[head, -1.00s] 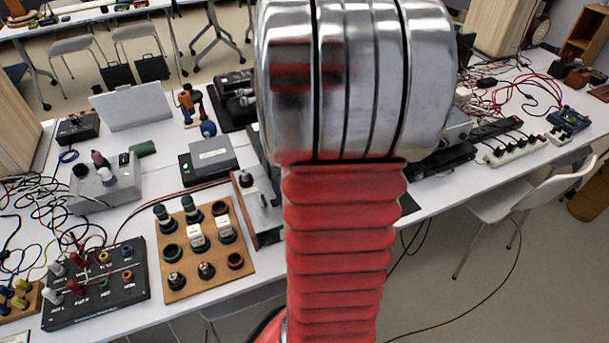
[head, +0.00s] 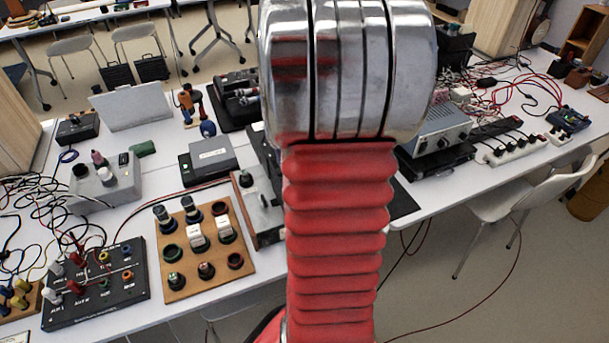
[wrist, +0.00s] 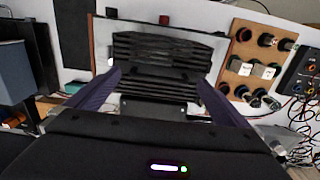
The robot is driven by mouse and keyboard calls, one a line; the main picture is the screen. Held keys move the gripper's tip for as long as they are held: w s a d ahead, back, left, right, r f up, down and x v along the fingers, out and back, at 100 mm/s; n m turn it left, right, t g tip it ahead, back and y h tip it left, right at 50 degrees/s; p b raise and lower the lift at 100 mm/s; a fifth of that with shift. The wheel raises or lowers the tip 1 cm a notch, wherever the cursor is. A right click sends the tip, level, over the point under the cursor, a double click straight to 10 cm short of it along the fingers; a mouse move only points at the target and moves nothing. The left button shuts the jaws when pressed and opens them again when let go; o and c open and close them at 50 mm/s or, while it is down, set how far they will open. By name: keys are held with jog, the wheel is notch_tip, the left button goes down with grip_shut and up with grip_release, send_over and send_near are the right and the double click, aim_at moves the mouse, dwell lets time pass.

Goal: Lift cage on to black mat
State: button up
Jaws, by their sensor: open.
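My gripper (wrist: 159,78) is open in the wrist view, with one dark finger at each side. Between and beyond the fingers is a dark slatted object (wrist: 160,48), which may be the cage; I cannot be sure. The fingers appear apart from it, though depth is hard to judge. In the head view my red and silver arm hides this area and the gripper. A black flat patch (head: 402,204), possibly the black mat, shows at the table edge just right of my arm.
A wooden board with knobs (head: 206,270) and a black panel with sockets (head: 120,300) lie left of my arm. A grey instrument (head: 438,135) stands at its right. A power strip (head: 515,148) and loose cables lie farther right. A white chair (head: 530,190) stands by the table.

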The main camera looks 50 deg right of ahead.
jog(key=shift+f, duration=0.9)
jog(key=shift+c, duration=0.3)
jog(key=c, duration=1.7)
